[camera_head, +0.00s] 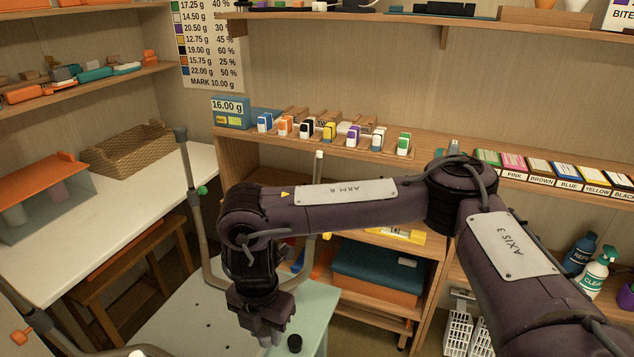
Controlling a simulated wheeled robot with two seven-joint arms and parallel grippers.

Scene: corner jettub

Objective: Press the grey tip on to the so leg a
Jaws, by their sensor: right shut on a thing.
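My right gripper (267,334) points down low in the middle, over the pale green board (175,320). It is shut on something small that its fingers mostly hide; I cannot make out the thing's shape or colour. A small black cap-like piece (294,343) is just right of the fingers, by the board. A grey metal leg (187,165) stands up at the left with a dark grey tip (180,134) on its top end. Another upright leg (317,180) has a pale bare-looking top. I cannot read which leg is a. My left gripper is out of view.
A white table (110,235) with a wicker basket (130,150) and an orange-lidded bin (40,190) is at the left. Wooden shelves (300,145) with small coloured blocks stand behind.

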